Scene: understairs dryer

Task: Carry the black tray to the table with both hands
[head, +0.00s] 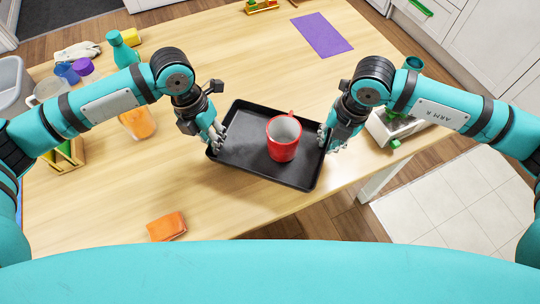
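The black tray (242,172) is over the wooden table (225,60) near its front right edge, turned slightly. A shadow lies on the table to its left; whether the tray touches the table I cannot tell. A red mug (283,146) with a pale inside stands upright on the tray, right of its middle. My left gripper (215,137) is at the tray's left rim, with its fingers around the rim. My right gripper (327,138) is at the right rim, its fingers partly hidden; both seem shut on the tray.
An orange cloth (167,226) lies at the front left. A purple mat (322,35) lies at the back. Cups, a teal bottle (122,48) and a wooden rack (64,156) stand at the left. A light box (395,128) with green things is right of my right gripper.

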